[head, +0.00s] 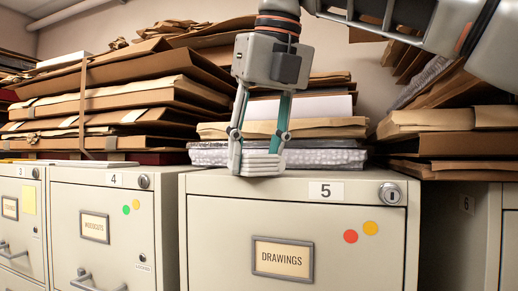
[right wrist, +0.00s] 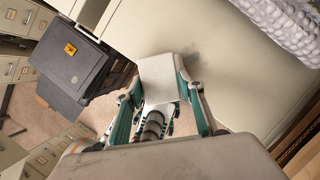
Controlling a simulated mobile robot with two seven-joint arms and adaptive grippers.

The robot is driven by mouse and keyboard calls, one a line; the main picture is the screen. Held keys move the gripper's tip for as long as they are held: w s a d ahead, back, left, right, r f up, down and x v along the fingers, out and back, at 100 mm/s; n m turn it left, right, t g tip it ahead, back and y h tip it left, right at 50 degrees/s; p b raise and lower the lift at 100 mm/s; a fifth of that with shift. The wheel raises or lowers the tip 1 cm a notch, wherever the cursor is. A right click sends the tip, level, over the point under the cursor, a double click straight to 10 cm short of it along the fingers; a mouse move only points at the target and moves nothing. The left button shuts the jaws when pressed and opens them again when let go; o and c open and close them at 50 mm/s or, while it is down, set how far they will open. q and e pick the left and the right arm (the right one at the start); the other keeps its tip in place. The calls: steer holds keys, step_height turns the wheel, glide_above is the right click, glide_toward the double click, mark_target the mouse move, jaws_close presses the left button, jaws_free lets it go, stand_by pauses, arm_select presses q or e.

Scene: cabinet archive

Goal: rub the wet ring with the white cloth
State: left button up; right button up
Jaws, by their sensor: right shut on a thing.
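My right gripper (head: 260,150) points down at the top of the cabinet marked 5 (head: 330,230), near its front edge. It is shut on the white cloth (head: 262,166), which looks like a small pale folded pad at the fingertips, at or just above the cabinet top. In the right wrist view the cloth (right wrist: 160,78) sits between the fingers (right wrist: 160,100) over the cream cabinet top. A faint dark patch (right wrist: 192,58) shows beside the cloth; I cannot tell whether it is the wet ring or a shadow. My left gripper is not in view.
A stack of folders and paper (head: 300,130) lies behind the gripper, on a bubble-wrapped parcel (head: 325,158). Tall folder piles stand at the left (head: 120,100) and right (head: 450,130). In the right wrist view, a dark box (right wrist: 70,70) stands below on the floor side.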

step_height(320, 180, up, 2)
steer(key=shift+p, duration=0.65)
steer(key=shift+w+d+r+p, duration=0.1)
steer(key=shift+r+p, duration=0.2)
steer(key=shift+r, duration=1.5)
